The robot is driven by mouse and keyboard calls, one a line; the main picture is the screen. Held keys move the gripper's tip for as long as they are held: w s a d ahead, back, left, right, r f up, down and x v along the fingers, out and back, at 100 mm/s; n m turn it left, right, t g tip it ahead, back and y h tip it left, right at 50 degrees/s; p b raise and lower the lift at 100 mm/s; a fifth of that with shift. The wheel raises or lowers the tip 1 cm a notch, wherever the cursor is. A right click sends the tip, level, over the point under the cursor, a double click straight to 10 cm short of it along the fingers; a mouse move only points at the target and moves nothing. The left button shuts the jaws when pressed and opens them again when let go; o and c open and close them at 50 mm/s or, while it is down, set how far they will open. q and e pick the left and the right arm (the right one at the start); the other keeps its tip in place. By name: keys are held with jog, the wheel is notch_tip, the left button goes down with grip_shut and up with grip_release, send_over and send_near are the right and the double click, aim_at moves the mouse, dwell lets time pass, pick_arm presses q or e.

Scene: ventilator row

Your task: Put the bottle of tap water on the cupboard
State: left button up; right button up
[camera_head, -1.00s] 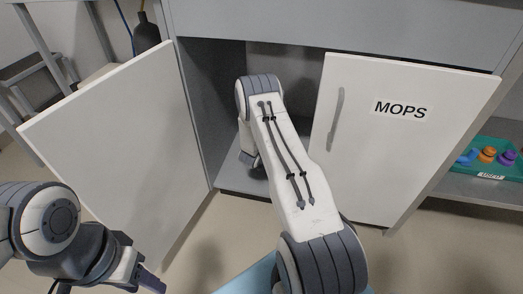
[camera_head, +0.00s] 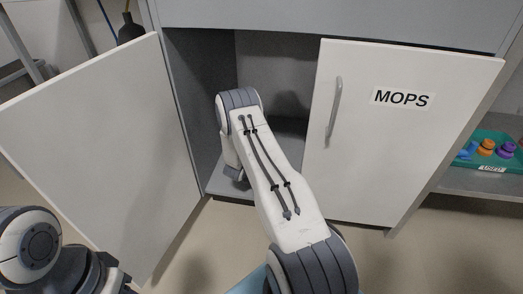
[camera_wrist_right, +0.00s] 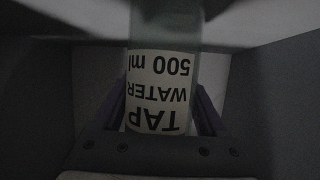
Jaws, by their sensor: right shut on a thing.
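The bottle of tap water (camera_wrist_right: 160,65) is in the right wrist view, clear with a white label reading "TAP WATER 500 ml" upside down. My right gripper (camera_wrist_right: 160,112) is shut on it, one finger on each side. In the head view my right arm reaches into the open grey cupboard (camera_head: 184,100); its jaws and the bottle are hidden there. The bottle's ends are not clear in the dark wrist view. My left gripper (camera_head: 122,285) is at the bottom left, mostly cut off by the frame edge.
The cupboard's left door (camera_head: 95,150) and right door (camera_head: 350,180), labelled "MOPS", flank my right arm. A green tray (camera_head: 483,134) labelled "USED" with coloured items stands on a shelf at right. A dark bottle-like object (camera_head: 130,29) is behind the left door.

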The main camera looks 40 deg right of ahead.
jog(key=o, duration=1.4)
jog(key=shift+f, duration=0.15)
jog(key=shift+o, duration=0.2)
jog(key=shift+s+a+r+p, duration=0.1)
jog(key=shift+a+r+p, duration=0.1)
jog(key=shift+r+p, duration=0.1)
jog(key=p+v, duration=0.6)
jog(key=v, duration=0.5)
jog(key=shift+a, duration=0.25)
jog(key=shift+s, duration=0.15)
